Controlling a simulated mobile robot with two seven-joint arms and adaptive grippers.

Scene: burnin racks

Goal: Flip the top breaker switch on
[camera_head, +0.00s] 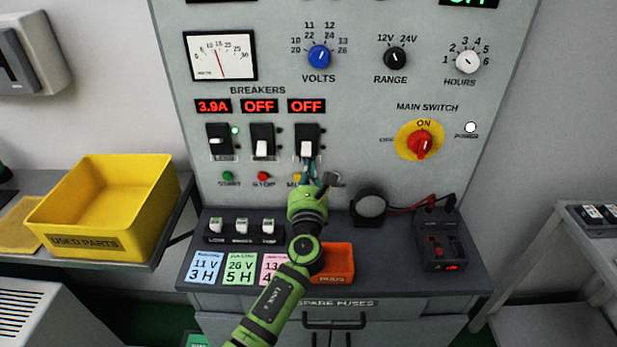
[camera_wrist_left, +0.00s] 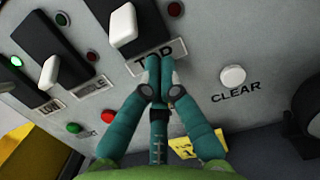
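The top breaker switch (camera_head: 307,148) is the rightmost of three black breakers on the grey panel. Its white lever is down and its display (camera_head: 306,106) reads OFF. In the left wrist view the top breaker's white lever (camera_wrist_left: 122,24) stands just above and left of my fingertips. My left gripper (camera_head: 309,170) is just below that breaker, its teal fingers together and empty. In the left wrist view the gripper (camera_wrist_left: 158,66) covers part of the TOP label; whether it touches the panel I cannot tell. My right gripper is not in view.
The middle breaker (camera_head: 262,148) reads OFF; the left breaker (camera_head: 217,142) reads 3.9A with a green light. The clear button (camera_wrist_left: 232,76) is right of my fingers. The red main switch (camera_head: 420,143) is at ON. A shelf with an orange tray (camera_head: 337,265) lies below.

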